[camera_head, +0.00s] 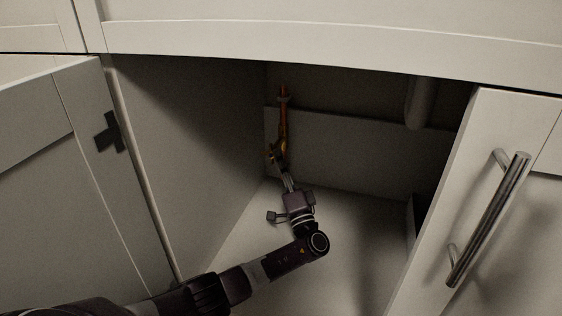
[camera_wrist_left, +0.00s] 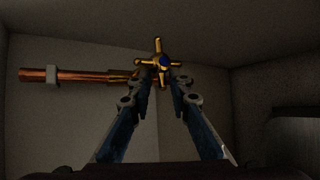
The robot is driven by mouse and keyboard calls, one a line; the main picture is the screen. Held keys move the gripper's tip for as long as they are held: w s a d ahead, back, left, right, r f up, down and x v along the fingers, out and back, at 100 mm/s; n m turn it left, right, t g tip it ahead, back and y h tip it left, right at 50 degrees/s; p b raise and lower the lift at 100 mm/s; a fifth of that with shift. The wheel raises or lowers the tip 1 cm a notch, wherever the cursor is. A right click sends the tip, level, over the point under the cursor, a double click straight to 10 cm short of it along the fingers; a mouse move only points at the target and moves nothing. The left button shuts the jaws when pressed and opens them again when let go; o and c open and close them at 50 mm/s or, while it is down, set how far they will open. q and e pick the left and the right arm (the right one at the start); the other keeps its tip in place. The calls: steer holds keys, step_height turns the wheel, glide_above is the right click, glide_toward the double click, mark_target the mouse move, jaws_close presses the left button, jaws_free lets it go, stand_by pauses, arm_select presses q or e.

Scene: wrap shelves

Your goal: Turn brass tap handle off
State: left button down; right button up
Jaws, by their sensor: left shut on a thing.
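In the head view the brass tap (camera_head: 273,152) shows small at the back of the cabinet, below the upright copper pipe (camera_head: 283,115). My left gripper (camera_wrist_left: 163,80) reaches into the cabinet, its fingertips closed in on the handle's lower part, which they partly hide. It also shows in the head view (camera_head: 285,175). My right gripper is in neither view.
The open cabinet has a left side wall (camera_head: 190,150) close to the pipe and a pale floor (camera_head: 345,245). A left door (camera_head: 50,180) and a right door (camera_head: 470,190) with a metal bar handle (camera_head: 490,220) stand open. A grey drain pipe (camera_head: 420,102) hangs at the upper right.

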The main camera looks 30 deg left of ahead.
arm_select(q)
steer(key=shift+s+a, duration=0.15)
steer(key=shift+a, duration=0.2)
steer(key=c, duration=1.8)
jaws_free()
steer(key=shift+a, duration=0.1)
steer(key=shift+o, duration=0.2)
steer(key=v, duration=0.7)
steer(key=shift+d, duration=0.25)
steer(key=shift+s+f, duration=0.15)
steer(key=shift+s, duration=0.05)
